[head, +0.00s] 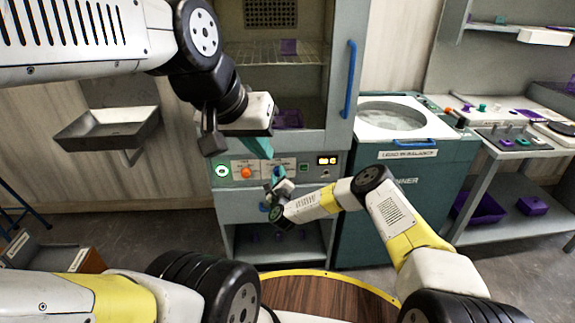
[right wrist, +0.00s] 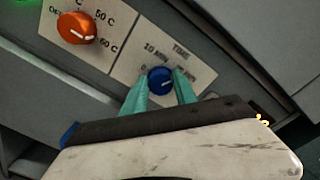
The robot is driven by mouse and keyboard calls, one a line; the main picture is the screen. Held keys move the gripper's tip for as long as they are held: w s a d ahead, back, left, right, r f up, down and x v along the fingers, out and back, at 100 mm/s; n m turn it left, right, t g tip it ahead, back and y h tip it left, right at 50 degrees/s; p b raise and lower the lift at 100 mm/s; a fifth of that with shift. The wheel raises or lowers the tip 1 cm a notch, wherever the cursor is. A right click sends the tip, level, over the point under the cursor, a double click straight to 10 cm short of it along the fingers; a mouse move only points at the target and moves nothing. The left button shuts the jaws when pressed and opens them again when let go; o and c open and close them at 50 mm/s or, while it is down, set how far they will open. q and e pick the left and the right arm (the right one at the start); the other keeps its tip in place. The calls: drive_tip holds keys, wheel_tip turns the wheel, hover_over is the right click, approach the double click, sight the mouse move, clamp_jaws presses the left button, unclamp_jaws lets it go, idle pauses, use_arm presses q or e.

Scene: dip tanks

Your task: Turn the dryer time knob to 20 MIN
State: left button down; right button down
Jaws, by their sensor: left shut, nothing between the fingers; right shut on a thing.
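The dryer time knob is a small blue knob (right wrist: 160,80) on a pale label plate marked TIME in the right wrist view. My right gripper (right wrist: 159,90) is shut on it, one teal finger on each side. A 10 MIN mark shows above the knob; the printing by the right finger is partly covered. I cannot clearly tell which mark the knob points to. In the head view the right gripper (head: 277,182) is at the dryer's control panel (head: 228,182), hiding the knob. My left gripper (head: 262,148) is shut and empty, in front of the dryer just above the panel.
An orange temperature knob (right wrist: 76,27) with 50 C and 60 C marks sits left of the time knob. The panel also has a lit display (head: 326,160). The dryer door has a blue handle (head: 350,80). A teal spinner machine (head: 400,190) stands to the right.

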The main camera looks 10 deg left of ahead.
drive_tip(key=shift+f, duration=0.1)
idle(0.3)
drive_tip(key=c, duration=1)
unclamp_jaws()
drive_tip(key=shift+o, duration=0.2)
drive_tip(key=shift+s, duration=0.1)
drive_tip(key=v, duration=0.7)
drive_tip(key=shift+s, duration=0.35)
drive_tip(key=shift+d, duration=0.1)
